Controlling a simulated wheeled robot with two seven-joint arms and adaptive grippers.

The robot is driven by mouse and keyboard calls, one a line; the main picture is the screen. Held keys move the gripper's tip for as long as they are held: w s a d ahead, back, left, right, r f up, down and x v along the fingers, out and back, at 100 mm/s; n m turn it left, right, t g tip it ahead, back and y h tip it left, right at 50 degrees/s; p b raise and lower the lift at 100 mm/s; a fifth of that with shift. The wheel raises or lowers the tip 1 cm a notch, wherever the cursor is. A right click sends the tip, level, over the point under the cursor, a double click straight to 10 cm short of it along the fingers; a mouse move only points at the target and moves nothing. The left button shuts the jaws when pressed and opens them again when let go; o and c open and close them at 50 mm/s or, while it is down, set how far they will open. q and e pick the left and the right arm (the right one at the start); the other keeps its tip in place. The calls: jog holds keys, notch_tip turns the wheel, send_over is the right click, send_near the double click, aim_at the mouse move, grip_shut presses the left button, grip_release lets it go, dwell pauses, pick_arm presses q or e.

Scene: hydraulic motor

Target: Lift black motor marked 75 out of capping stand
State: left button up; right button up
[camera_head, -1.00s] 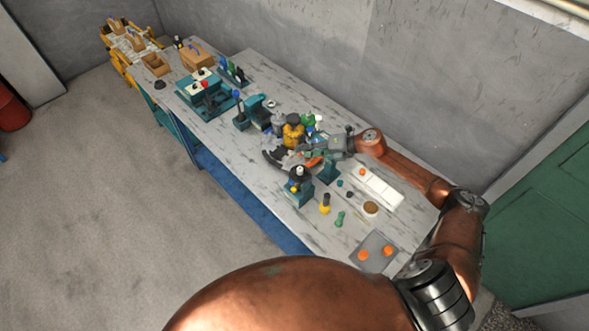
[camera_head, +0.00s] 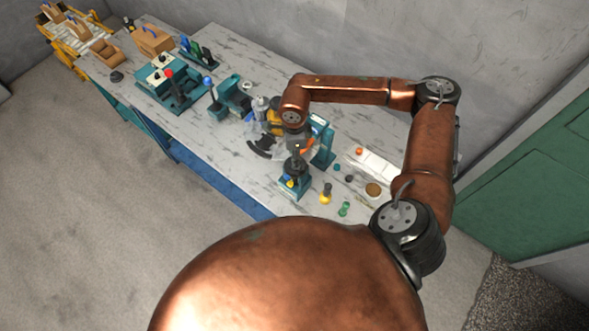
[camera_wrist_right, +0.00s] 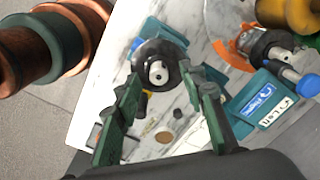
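The black motor (camera_head: 296,168) sits upright in the teal capping stand (camera_head: 293,191) near the front edge of the table. In the right wrist view the motor (camera_wrist_right: 172,53) is a round black body with a pale hub, seen from above over the teal stand (camera_wrist_right: 160,30). The marking 75 is not readable. My right gripper (camera_head: 298,148) points down just above the motor. In the wrist view its green fingers (camera_wrist_right: 162,76) are apart, with tips near either side of the motor; contact cannot be told. My left gripper is not in view.
A teal labelled stand (camera_head: 324,142) stands close on the right, with an orange part (camera_wrist_right: 232,52) beside it. A yellow-and-black tool (camera_head: 326,194) and green piece (camera_head: 344,209) lie in front.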

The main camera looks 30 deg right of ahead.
aim_at(294, 175)
notch_tip(294, 175, down, 4)
jog(key=shift+s+r+p, duration=0.15)
jog(key=shift+r+p, duration=0.1)
jog(key=shift+p, duration=0.15)
jog(key=c, duration=0.6)
grip_shut()
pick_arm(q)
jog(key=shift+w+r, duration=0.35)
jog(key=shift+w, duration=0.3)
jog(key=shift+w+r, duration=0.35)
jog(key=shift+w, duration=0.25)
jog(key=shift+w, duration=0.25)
pick_arm(e)
jog(key=shift+r, duration=0.15)
